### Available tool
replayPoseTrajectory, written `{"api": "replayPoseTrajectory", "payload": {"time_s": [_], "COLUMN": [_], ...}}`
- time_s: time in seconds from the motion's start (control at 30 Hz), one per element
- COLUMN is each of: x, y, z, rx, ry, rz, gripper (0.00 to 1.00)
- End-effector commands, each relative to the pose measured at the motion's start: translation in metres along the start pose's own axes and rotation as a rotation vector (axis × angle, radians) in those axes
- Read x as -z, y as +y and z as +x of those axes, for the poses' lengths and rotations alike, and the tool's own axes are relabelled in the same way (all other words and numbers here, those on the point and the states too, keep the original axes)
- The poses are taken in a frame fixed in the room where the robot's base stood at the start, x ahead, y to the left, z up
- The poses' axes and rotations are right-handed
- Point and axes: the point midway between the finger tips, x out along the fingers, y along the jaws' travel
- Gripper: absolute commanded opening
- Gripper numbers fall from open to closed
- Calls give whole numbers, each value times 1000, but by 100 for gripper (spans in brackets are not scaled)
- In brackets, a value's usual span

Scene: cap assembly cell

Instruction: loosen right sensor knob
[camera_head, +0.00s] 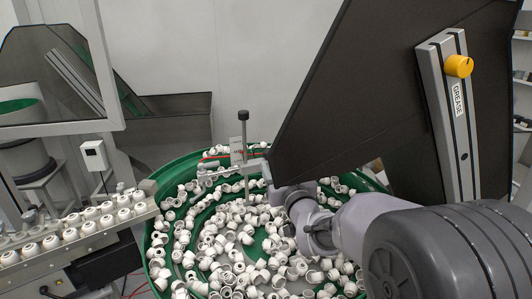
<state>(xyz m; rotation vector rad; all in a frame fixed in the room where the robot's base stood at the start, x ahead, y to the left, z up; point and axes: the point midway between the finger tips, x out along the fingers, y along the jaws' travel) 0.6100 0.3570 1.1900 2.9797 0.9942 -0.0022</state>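A thin upright post with a dark knob (244,115) on top rises from the green bowl, left of my arm. A small pale labelled block (237,150) and a grey horizontal bar (228,171) sit on or beside this post, with a thin red line near them. I cannot tell which part is the right sensor knob. My arm reaches in from the lower right, and its end, my gripper (272,190), is close to the right end of the bar. Its fingers are too small and merged with the bar to make out, so contact and opening are unclear.
The green bowl (158,190) holds many white caps. A track with rows of white caps (88,227) stands at left, near a white box (94,155). A large dark panel (350,95) hangs above my arm.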

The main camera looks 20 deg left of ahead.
Motion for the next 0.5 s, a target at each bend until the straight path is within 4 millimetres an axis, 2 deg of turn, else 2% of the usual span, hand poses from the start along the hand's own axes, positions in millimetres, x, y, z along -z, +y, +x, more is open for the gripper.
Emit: {"api": "replayPoseTrajectory", "payload": {"time_s": [0.03,0.2,0.4,0.5], "x": [-1,-1,-1,0], "y": [0,-1,0,0], "z": [15,59,100,113], "rx": [1,1,1,1], "ry": [1,2,1,2], "rz": [1,0,1,0], "gripper": [55,55,55,55]}}
